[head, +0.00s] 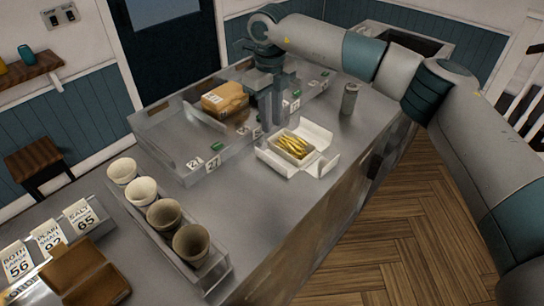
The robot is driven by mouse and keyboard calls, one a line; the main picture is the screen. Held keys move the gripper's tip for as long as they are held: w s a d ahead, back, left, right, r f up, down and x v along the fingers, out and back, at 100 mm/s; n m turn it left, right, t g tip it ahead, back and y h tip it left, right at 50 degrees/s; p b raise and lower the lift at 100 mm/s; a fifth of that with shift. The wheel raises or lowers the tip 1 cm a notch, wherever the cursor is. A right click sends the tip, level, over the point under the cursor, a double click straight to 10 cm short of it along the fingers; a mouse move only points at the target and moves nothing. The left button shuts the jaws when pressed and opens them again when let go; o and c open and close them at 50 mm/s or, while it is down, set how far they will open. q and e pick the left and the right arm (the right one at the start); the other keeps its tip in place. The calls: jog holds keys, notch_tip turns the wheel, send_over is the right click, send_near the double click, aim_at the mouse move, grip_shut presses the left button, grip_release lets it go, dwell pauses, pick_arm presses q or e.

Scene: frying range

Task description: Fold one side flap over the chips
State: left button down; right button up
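An open white box (274,161) sits on the metal counter right of the picture's middle, with its pale flaps spread outward. Yellow chips (293,145) lie in a small tray in its middle. My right gripper (270,122) points down just behind and left of the box, near the wall of the metal rack. It appears apart from the flaps, and no object shows between its fingers. The gap between the fingers is too small to judge. My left gripper is not in view.
A metal rack (178,172) with number tags and a brown package (226,99) stands behind the box. A grey shaker (349,99) stands to the right. Several paper cups (164,216) stand in a tray at front left. The counter before the box is clear.

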aim_at(272, 159)
notch_tip(272, 159, down, 14)
jog(key=p, duration=0.6)
jog(key=shift+w+d+r, duration=0.1)
jog(key=shift+r, duration=0.1)
jog(key=shift+f, duration=0.7)
jog(key=shift+c, duration=0.3)
grip_shut()
